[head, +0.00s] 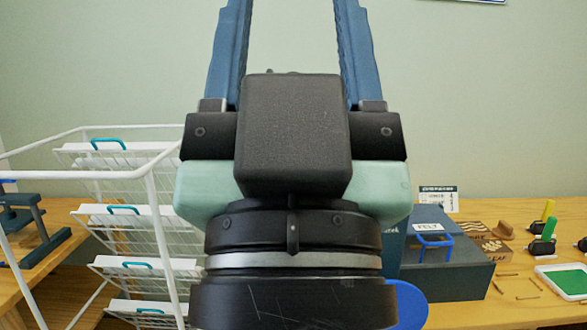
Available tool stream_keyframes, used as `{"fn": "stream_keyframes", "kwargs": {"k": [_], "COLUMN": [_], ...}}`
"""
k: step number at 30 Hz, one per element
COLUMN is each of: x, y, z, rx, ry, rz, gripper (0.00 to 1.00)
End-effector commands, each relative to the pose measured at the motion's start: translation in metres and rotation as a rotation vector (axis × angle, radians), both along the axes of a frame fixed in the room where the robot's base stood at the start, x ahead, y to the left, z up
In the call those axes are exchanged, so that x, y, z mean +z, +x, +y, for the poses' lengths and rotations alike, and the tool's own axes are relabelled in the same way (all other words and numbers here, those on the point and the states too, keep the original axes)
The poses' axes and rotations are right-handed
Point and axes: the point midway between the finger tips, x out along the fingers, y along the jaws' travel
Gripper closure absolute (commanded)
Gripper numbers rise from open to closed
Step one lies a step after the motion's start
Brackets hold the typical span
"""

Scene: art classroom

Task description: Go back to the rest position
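My gripper (292,30) fills the middle of the head view, pointing up in the picture. Its two blue fingers stand wide apart on either side of a dark block. The fingertips run out of the top of the frame. Only the plain green wall (292,45) shows between the visible parts of the fingers, and nothing is seen held there. My wrist hides part of the table behind it.
A white wire rack (152,215) with several drawers with teal handles stands at the left. On the wooden table (455,312) at the right are a dark box (460,265) labelled FELT, stamps (541,245) and a green pad (568,281). A blue rounded thing (411,303) shows beside my wrist.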

Motion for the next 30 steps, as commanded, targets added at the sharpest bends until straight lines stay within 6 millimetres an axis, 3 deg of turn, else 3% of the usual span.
{"fn": "stream_keyframes", "kwargs": {"k": [1, 12, 18, 30], "x": [0.033, 0.136, 0.158, 0.159], "y": [0.000, 0.000, 0.000, 0.000], "z": [0.000, 0.000, 0.000, 0.000], "rx": [0.000, 0.001, 0.001, 0.001], "ry": [0.000, -0.001, 0.000, 0.000], "rz": [0.000, 0.000, 0.001, 0.000], "gripper": [0.40, 0.40, 0.40, 0.40]}}
